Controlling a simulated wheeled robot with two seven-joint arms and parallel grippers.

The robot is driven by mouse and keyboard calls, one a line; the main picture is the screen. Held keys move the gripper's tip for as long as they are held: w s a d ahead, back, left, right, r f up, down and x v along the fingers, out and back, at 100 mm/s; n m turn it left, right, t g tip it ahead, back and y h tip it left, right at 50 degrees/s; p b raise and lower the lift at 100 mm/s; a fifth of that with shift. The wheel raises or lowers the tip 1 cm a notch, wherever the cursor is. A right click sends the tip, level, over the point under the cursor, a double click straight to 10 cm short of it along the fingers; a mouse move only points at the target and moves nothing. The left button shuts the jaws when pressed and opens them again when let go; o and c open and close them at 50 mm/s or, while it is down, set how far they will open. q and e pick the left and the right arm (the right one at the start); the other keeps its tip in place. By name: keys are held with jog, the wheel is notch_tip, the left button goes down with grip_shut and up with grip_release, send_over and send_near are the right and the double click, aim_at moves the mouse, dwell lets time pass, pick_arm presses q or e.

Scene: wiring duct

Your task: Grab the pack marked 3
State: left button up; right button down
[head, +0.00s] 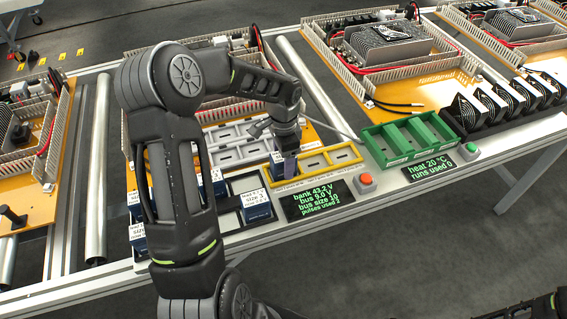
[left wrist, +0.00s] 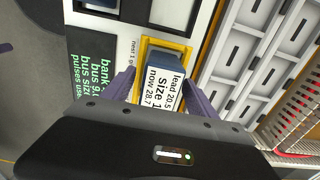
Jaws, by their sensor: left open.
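The pack marked 3 (head: 256,205) is a dark blue block with a white "size 3" label. It sits in a dark tray slot left of the black display in the head view. My left gripper (head: 287,168) is over the left end of the yellow nest frame (head: 330,158), to the right of and beyond that pack. In the left wrist view its open fingers (left wrist: 163,88) stand either side of another blue pack (left wrist: 166,72), labelled "Size 1", in the yellow nest. I cannot tell whether they touch it. My right gripper is not in view.
Other blue packs (head: 138,234) stand in the tray, partly hidden behind my left arm. A green slotted holder (head: 411,137) is right of the yellow frame. A red button (head: 365,181) and a green button (head: 471,148) sit beside displays at the bench's front edge.

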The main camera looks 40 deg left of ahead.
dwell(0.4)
pick_arm(q)
grip_shut()
dwell(0.6)
